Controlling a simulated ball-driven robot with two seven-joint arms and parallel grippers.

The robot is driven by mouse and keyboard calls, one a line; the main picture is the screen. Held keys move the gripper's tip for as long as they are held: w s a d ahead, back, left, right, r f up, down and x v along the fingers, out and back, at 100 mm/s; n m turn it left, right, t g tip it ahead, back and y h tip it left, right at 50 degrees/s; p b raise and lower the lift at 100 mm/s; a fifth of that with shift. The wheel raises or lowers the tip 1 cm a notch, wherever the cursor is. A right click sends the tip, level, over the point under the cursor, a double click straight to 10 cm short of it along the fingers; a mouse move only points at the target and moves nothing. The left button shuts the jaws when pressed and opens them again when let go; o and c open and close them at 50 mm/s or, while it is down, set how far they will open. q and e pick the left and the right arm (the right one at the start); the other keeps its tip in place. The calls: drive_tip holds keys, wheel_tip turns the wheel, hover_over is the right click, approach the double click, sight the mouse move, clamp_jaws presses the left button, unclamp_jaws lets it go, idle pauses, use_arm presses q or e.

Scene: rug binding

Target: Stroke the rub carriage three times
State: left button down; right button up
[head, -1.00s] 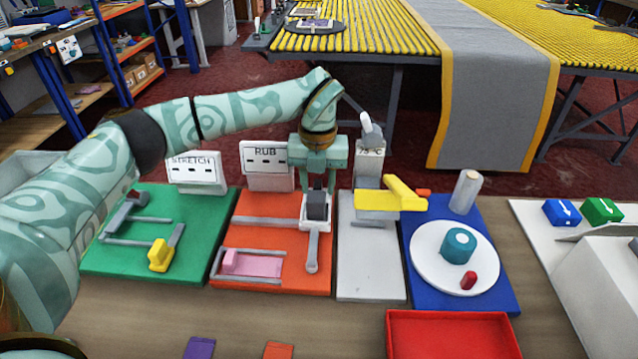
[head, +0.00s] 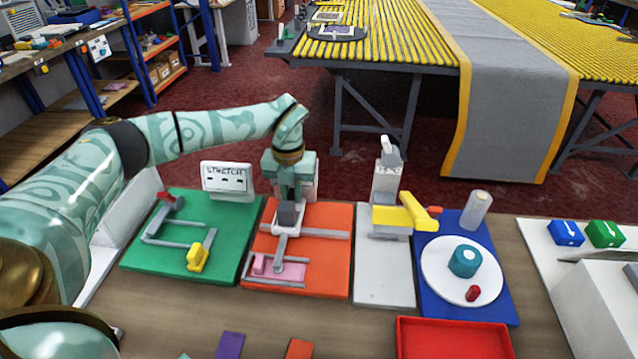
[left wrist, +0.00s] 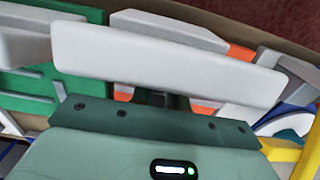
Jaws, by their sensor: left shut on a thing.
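The orange board (head: 335,262) carries the rub station. Its rub carriage (head: 283,224) is a whitish frame with a dark block on top, sitting on a grey rail (head: 328,234). A light grey arm reaches from the carriage down to the pink pad (head: 292,271), where a small pink block (head: 259,263) stands at the left end. My left gripper (head: 287,203) is over the carriage, shut on its dark block; its fingers hide much of the grip. The RUB sign is hidden behind the gripper. In the left wrist view a wide white bar covers most of the grip.
The green STRETCH board (head: 180,262) is to the left. To the right are a grey board (head: 384,275) with a yellow lever (head: 395,216), and a blue board (head: 496,300) with a white disc. A red tray (head: 452,340) lies in front.

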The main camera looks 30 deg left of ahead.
use_arm(q)
drive_tip(key=shift+s+a+r+p, duration=0.15)
drive_tip(key=shift+s+a, duration=0.1)
drive_tip(key=shift+a, duration=0.25)
drive_tip(key=shift+s+a+p, duration=0.15)
drive_tip(key=shift+s+a, duration=0.05)
drive_tip(key=shift+a, duration=0.3)
use_arm(e)
drive_tip(key=shift+w+r, duration=0.25)
drive_tip(key=shift+r, duration=0.35)
use_arm(q)
drive_tip(key=shift+a, duration=0.1)
drive_tip(key=c, duration=1.4)
unclamp_jaws()
drive_tip(key=shift+a, duration=0.1)
drive_tip(key=shift+o, duration=0.2)
drive_tip(key=shift+s, duration=0.15)
